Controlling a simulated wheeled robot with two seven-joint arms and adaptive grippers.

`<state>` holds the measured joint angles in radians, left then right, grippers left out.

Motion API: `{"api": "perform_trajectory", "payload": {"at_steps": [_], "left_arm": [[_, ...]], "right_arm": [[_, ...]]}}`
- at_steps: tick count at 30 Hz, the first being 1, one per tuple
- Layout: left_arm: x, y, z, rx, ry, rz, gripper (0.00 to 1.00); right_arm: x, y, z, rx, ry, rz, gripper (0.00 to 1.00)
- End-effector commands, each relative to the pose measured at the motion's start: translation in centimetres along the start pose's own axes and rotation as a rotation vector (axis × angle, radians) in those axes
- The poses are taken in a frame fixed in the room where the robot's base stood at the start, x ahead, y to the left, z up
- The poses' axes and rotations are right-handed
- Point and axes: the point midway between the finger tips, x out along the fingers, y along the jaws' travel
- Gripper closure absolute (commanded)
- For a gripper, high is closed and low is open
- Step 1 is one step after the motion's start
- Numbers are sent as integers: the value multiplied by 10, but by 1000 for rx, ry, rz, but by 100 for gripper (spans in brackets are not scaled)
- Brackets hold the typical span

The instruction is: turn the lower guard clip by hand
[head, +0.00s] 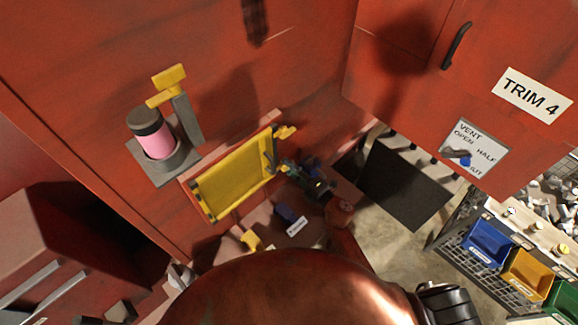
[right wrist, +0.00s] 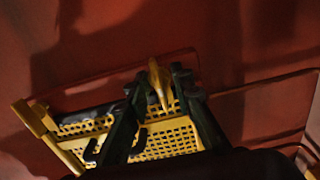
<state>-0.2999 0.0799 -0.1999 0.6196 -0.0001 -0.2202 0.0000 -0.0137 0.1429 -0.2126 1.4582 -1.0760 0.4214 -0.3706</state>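A yellow mesh guard (head: 232,180) sits against the red engine wall. A yellow clip (head: 286,132) shows at its right end in the head view. My right gripper (head: 280,162) is beside that end, its dark fingers over the guard's edge. In the right wrist view the right gripper (right wrist: 159,82) has its fingers apart, one on each side of a yellow clip (right wrist: 158,85); I cannot tell whether they touch it. Another yellow piece (right wrist: 36,118) shows at the guard's left corner there. I cannot tell which clip is the lower one. My left gripper is not in view.
A pink cylinder with a dark cap (head: 152,135) and a yellow-topped lever (head: 168,82) stand left of the guard. The TRIM 4 cabinet (head: 400,60) with its vent dial (head: 474,148) is at right. Coloured bins (head: 488,243) stand at lower right.

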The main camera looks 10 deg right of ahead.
Motion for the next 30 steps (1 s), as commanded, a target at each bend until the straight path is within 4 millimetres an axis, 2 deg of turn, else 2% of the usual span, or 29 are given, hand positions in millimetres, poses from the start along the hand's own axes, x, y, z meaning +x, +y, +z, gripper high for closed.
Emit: {"api": "perform_trajectory", "payload": {"at_steps": [7, 11, 24, 30], "left_arm": [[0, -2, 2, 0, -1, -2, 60], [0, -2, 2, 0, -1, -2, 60], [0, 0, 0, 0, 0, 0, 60], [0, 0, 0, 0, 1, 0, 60]], "right_arm": [[0, 0, 0, -2, 1, 1, 78], [-8, 0, 0, -3, 1, 0, 78], [-93, 0, 1, -2, -1, -2, 78], [-115, 0, 1, -1, 0, 0, 78]]}}
